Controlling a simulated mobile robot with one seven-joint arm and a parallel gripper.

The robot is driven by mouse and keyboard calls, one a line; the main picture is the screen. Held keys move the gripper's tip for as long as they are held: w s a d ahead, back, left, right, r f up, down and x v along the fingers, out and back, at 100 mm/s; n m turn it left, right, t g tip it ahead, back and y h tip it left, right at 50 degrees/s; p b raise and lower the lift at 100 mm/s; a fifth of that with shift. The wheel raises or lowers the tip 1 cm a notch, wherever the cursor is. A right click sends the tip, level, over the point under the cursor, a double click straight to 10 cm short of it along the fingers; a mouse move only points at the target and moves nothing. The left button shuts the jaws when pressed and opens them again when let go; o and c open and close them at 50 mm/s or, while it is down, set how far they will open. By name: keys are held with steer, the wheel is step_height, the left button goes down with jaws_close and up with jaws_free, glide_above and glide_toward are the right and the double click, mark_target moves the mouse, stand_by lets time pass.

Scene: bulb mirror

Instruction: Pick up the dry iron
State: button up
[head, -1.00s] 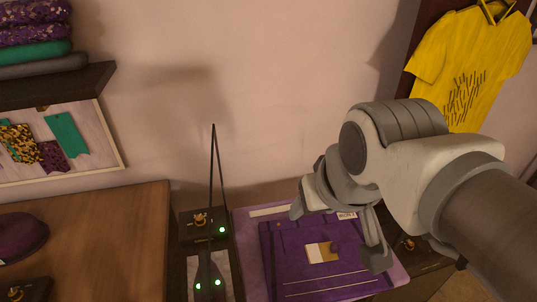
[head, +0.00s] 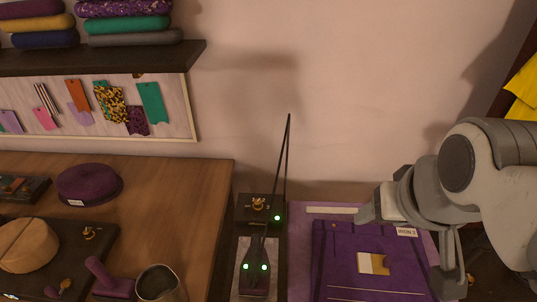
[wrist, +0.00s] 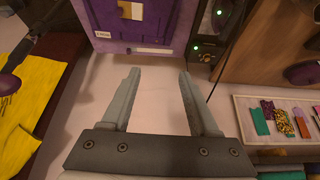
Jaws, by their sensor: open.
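A dark, pointed object with two green lights (head: 257,262) and a thin dark cord rising from it stands on a narrow stand at the lower middle of the head view. It looks like the dry iron, but I cannot be sure. My gripper (head: 410,245) is open and empty, to the right of it, over the purple board (head: 335,265). In the wrist view my gripper (wrist: 160,72) shows its two fingers apart with only pale wall between them.
A wooden table (head: 185,190) at left holds a purple cushion (head: 90,183), a dark tray (head: 75,240), a purple-handled tool (head: 108,280) and a metal cup (head: 158,283). A shelf (head: 110,58) with folded cloth overhangs the back. Yellow cloth (head: 523,90) hangs at right.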

steer(key=shift+o, duration=0.5)
steer(key=g+y, duration=0.2)
steer(key=g, duration=0.4)
glide_above(255, 253)
steer(key=d, duration=0.3)
step_height(255, 253, down, 12)
steer(key=f, duration=0.4)
steer(key=a+f+b, duration=0.1)
steer(key=f, duration=0.3)
steer(key=a+f, duration=0.1)
steer(key=f, duration=0.3)
steer(key=shift+a+f+b, duration=0.15)
steer(key=shift+a+b, duration=0.1)
steer(key=shift+b, duration=0.15)
steer(key=shift+a+f+b, duration=0.2)
steer(key=shift+f+b, duration=0.05)
steer(key=shift+f, duration=1.05)
steer(key=shift+a+f+b, duration=0.15)
steer(key=shift+f+b, duration=0.05)
steer(key=shift+f, duration=1.1)
steer(key=shift+c, duration=0.3)
jaws_close()
